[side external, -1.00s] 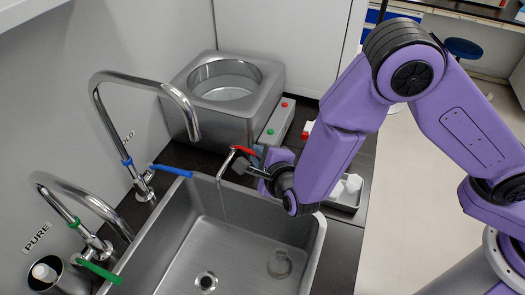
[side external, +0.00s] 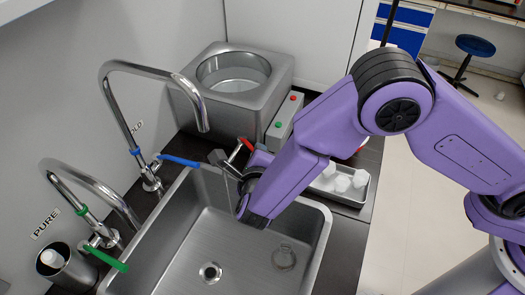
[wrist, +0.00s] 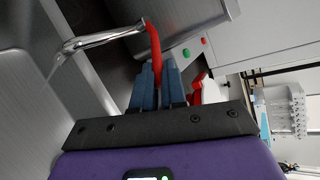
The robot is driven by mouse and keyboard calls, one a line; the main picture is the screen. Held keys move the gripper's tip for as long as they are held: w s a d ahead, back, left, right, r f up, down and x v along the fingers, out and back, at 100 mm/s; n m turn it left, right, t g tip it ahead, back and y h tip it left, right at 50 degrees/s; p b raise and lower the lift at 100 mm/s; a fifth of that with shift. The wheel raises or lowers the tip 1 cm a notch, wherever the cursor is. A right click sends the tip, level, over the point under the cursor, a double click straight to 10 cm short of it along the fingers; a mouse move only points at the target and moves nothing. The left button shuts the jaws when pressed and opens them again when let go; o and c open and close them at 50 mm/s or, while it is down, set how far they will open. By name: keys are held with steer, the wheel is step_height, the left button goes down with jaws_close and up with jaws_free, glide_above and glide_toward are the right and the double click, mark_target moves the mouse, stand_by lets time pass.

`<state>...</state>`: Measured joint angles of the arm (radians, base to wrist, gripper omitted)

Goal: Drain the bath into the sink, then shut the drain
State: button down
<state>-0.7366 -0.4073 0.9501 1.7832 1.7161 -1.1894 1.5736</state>
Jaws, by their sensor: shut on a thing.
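The bath (side external: 240,104) is a grey metal box with a round opening, at the back beside the sink. The sink (side external: 215,235) is a steel basin in front of it, with a drain hole in its floor. The bath's metal drain spout (side external: 222,160) points over the sink; it also shows in the wrist view (wrist: 100,38). A thin stream seems to fall from its end. The red drain handle (wrist: 155,50) runs down between the blue fingers of my gripper (wrist: 156,72), which are shut on it. In the side view my wrist hides much of the grip.
Two curved taps with blue (side external: 180,160) and green (side external: 105,258) handles stand left of the sink. A control box (side external: 284,122) and a tray of white items (side external: 350,200) stand to the right.

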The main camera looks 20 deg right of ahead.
steer(key=shift+a, duration=0.15)
steer(key=shift+a+m+g+h, duration=0.55)
steer(key=shift+m+h, duration=0.3)
steer(key=shift+m, duration=0.05)
steer(key=shift+a+m+g+h, duration=0.5)
steer(key=shift+m+g+h, duration=0.05)
steer(key=shift+m+h, duration=0.35)
steer(key=shift+a, duration=0.1)
steer(key=shift+a+m+g+h, duration=0.25)
steer(key=shift+m+g+h, duration=0.2)
steer(key=shift+m, duration=0.15)
stand_by(5.3)
